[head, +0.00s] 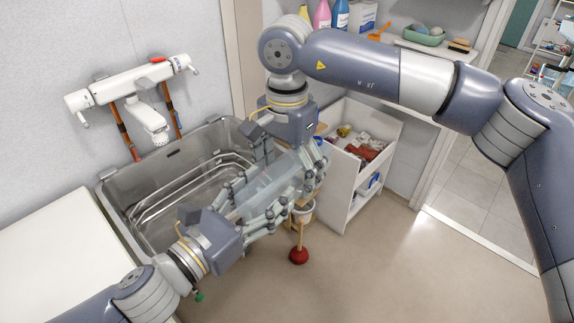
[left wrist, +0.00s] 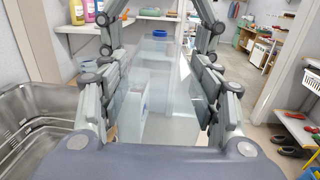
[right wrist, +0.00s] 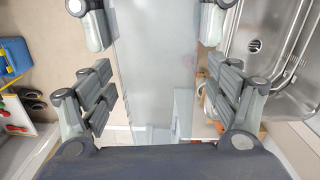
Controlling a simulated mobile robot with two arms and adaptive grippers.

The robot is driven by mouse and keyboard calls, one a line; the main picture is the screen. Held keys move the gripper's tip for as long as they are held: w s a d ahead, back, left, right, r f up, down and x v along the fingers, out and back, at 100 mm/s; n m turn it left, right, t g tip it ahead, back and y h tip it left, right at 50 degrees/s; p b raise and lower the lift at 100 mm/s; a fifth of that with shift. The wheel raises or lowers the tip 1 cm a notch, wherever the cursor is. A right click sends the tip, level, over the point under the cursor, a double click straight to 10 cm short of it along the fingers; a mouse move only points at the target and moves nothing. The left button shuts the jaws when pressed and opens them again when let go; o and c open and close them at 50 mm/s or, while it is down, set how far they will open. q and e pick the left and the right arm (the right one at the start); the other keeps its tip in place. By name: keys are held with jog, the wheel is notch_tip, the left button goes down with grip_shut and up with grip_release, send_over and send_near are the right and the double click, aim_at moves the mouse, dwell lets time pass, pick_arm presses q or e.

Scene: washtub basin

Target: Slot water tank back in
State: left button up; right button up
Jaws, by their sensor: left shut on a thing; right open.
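The water tank (head: 268,184) is a clear, pale, box-shaped vessel held in the air in front of the sink basin. My left gripper (head: 254,200) is shut on it from the lower left. In the left wrist view the tank (left wrist: 160,88) stretches away between my left fingers (left wrist: 165,85). My right gripper (head: 288,168) is open and reaches down from above, with its fingers on either side of the tank. In the right wrist view the tank (right wrist: 152,60) lies between the open fingers (right wrist: 155,60); contact is unclear. I cannot make out a slot for it.
A steel sink basin (head: 112,196) with a wall faucet (head: 130,84) is behind on the left. A white counter (head: 50,262) is at lower left. A white open cabinet (head: 340,196) with clutter and a red plunger (head: 299,256) stand to the right. The front floor is clear.

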jog(key=c, duration=1.3)
pick_arm(q)
jog(key=o, duration=1.7)
pick_arm(e)
jog(key=shift+c, duration=0.5)
pick_arm(q)
jog(key=shift+f, duration=0.1)
